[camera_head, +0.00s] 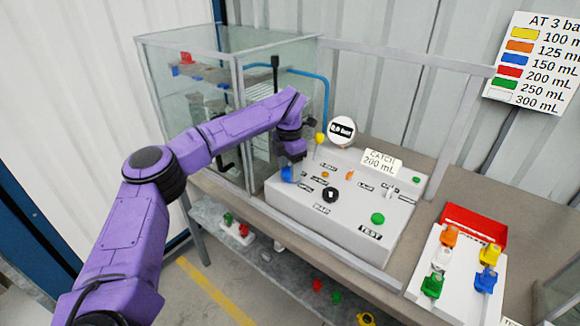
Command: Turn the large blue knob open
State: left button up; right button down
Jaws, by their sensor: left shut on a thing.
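The large blue knob (287,174) sits at the left end of the grey control panel (315,220). My left gripper (291,163) reaches down to it from above, at the end of the purple arm. The gripper is shut on the blue knob, and its fingers partly hide the knob. How far the knob is turned cannot be told from this view. My right gripper is not in view.
A glass case (195,95) stands behind my left arm. A gauge (341,130) reading about 0,0 bar and a "CATCH 200 mL" sign (381,162) stand behind the panel. A black knob (330,195) and green button (377,218) are nearby. A white rack (455,275) holds coloured pieces at right.

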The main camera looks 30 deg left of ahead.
pick_arm(q)
jog(key=m+p, duration=0.2)
jog(key=m, duration=0.1)
jog(key=shift+r, duration=0.3)
jog(key=m+p, duration=0.4)
jog(key=m, duration=0.1)
jog(key=shift+w+a+m, duration=0.1)
jog(key=shift+m, duration=0.3)
jog(key=m+p, duration=0.2)
jog(key=m, duration=0.2)
jog(key=shift+w+f, duration=0.1)
jog(key=shift+f+m+p, duration=0.1)
jog(key=shift+m+p, duration=0.6)
jog(key=shift+m, duration=1.4)
jog(key=o, duration=1)
jog(key=shift+o, duration=0.2)
